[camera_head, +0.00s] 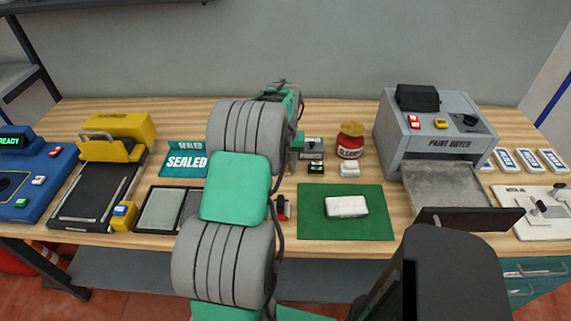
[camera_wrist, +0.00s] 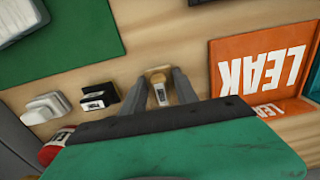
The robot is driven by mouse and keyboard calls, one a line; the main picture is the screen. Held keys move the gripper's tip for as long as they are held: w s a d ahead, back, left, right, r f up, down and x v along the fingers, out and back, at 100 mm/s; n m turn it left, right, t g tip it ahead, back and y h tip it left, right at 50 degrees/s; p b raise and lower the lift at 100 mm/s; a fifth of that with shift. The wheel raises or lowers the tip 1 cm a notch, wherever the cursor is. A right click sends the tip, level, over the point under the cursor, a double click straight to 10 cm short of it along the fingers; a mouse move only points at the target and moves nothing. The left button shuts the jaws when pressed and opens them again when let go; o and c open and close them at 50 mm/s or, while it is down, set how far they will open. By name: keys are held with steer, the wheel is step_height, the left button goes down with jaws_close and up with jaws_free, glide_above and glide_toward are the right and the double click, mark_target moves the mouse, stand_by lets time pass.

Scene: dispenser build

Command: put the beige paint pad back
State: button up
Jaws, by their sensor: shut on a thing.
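My gripper (camera_wrist: 160,76) points down at the wood table. Its two fingers are shut on the beige paint pad (camera_wrist: 160,92), a small block with a tan end and a dark-and-white label. The pad is in line with the black pad (camera_wrist: 97,97) and the white pad (camera_wrist: 43,107); I cannot tell whether it touches the table. In the head view the black pad (camera_head: 316,167) and white pad (camera_head: 349,170) sit behind the green mat. My arm hides the beige pad and fingertips there.
The green mat (camera_head: 378,225) holds a white block (camera_head: 346,206). A red glaze jar (camera_head: 350,146) stands behind the white pad. The paint dryer (camera_head: 445,130) is at the right. An orange LEAK sign (camera_wrist: 232,82) lies near my gripper. Black-framed trays (camera_head: 160,210) are left of my arm.

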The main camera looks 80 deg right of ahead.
steer(key=shift+f, duration=0.15)
steer(key=o, duration=1.3)
steer(key=shift+o, duration=0.5)
steer(key=o, duration=0.5)
steer(key=shift+r+p, duration=2.45)
steer(key=shift+r, duration=1.55)
